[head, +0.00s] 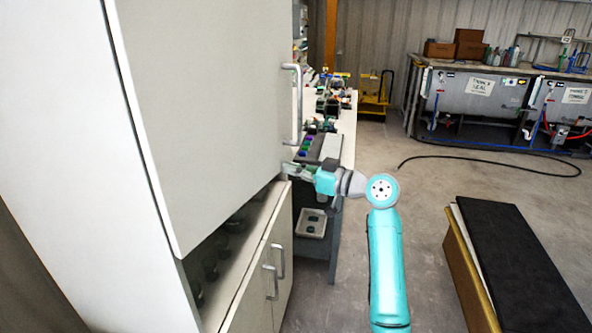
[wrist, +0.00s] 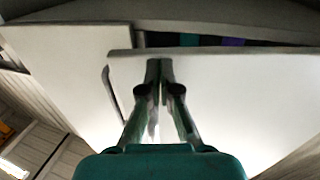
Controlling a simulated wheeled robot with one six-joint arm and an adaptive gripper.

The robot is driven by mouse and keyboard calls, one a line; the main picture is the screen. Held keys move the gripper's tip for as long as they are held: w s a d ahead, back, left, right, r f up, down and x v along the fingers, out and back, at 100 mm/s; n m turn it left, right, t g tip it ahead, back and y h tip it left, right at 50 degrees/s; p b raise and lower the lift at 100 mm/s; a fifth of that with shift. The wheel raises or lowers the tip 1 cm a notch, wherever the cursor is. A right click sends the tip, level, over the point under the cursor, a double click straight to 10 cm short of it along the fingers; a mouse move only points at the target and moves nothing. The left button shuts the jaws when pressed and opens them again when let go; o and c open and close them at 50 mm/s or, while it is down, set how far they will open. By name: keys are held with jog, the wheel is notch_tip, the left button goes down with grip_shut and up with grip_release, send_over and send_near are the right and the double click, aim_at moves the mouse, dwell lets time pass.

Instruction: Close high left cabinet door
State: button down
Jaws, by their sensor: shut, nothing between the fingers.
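The high cabinet door (head: 205,105) is a large pale panel filling the upper left of the head view, with a vertical bar handle (head: 293,105) near its right edge. Its lower edge stands out from the cabinet body, so it looks partly open. My gripper (head: 290,169) is by the door's lower right corner, below the handle; contact cannot be told. In the wrist view my gripper (wrist: 160,64) has its fingers together and empty, in front of a pale panel (wrist: 235,95). A second pale panel (wrist: 65,65) is to the left, near a dark handle (wrist: 110,88).
Below the high door is a dark opening with several dim items. Lower cabinet doors (head: 252,290) have two bar handles. A cluttered bench (head: 346,130) stands just behind my gripper. A black-topped bench (head: 510,255) is at the right. Floor between (head: 425,190) is clear.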

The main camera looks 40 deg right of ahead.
jog(key=w+a+n+g+y, duration=0.1)
jog(key=w+a+n+y, duration=0.1)
jog(key=w, duration=0.7)
jog(key=shift+a+g+y, duration=0.3)
jog(key=shift+a+y, duration=0.3)
jog(key=shift+a, duration=0.4)
jog(key=shift+a+r, duration=0.1)
jog(key=shift+r, duration=0.05)
